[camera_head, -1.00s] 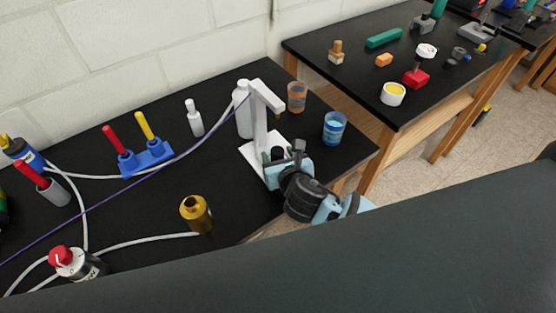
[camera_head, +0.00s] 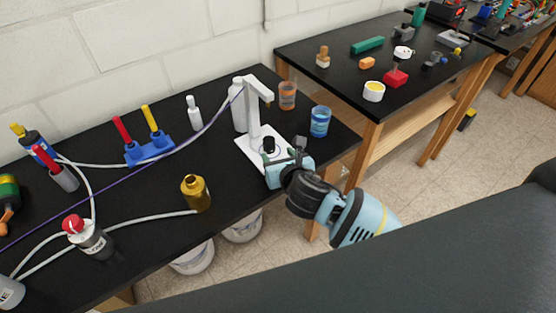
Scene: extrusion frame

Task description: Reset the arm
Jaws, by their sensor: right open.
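My right gripper (camera_head: 292,160) is at the front edge of the near black table, beside the white stand (camera_head: 254,112). It is open. Its fingers are close to a small black object (camera_head: 269,145) on the stand's white base; I cannot tell whether they touch it. My right arm (camera_head: 350,212) is pale blue and black and reaches in from the lower right. My left gripper is not in view.
On the near table (camera_head: 130,197) are a gold bottle (camera_head: 196,193), a blue holder (camera_head: 149,151), a blue cup (camera_head: 320,121), an orange cup (camera_head: 287,95) and hoses. Another table (camera_head: 330,62) with small parts stands behind right. White buckets (camera_head: 193,257) stand below.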

